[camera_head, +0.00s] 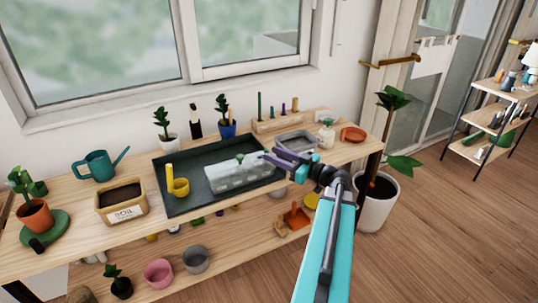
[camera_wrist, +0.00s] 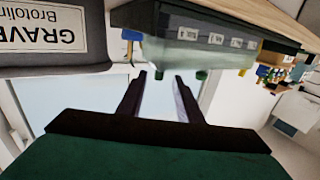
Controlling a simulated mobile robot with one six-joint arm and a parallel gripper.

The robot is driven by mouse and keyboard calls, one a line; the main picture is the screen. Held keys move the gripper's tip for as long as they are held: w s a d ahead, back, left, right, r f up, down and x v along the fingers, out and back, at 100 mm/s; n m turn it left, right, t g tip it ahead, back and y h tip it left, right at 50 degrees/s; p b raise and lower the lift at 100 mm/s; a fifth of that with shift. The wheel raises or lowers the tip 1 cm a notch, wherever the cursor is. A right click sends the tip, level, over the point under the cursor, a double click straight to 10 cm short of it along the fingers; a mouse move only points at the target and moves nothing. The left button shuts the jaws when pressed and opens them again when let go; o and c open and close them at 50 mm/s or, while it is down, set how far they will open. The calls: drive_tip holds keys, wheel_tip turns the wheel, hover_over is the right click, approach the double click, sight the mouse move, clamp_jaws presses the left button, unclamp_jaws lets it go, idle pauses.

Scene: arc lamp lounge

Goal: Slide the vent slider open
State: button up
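The clear propagator lid (camera_head: 228,178) stands in the dark tray (camera_head: 178,205) on the bench. A small green piece, probably the vent slider (camera_head: 240,158), shows on top of it. The wrist view is upside down; the lid (camera_wrist: 195,55) hangs at top centre with labels along its side, and a green tab (camera_wrist: 201,74) shows at its edge. My gripper (camera_head: 265,157) is just right of the lid. In the wrist view my gripper (camera_wrist: 161,76) has its two fingers apart with nothing between them, short of the green tab.
The grey gravel bin (camera_wrist: 45,45) is close at left in the wrist view; it also stands behind my gripper in the head view (camera_head: 297,141). A yellow cup (camera_head: 180,188), soil box (camera_head: 122,203) and watering can (camera_head: 100,166) stand left. A white bottle (camera_head: 327,133) is right.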

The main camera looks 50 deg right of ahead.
drive_tip(key=s+d+b, duration=0.1)
drive_tip(key=s, duration=0.8)
drive_tip(key=shift+d+b, duration=0.2)
drive_tip(key=shift+b, duration=0.1)
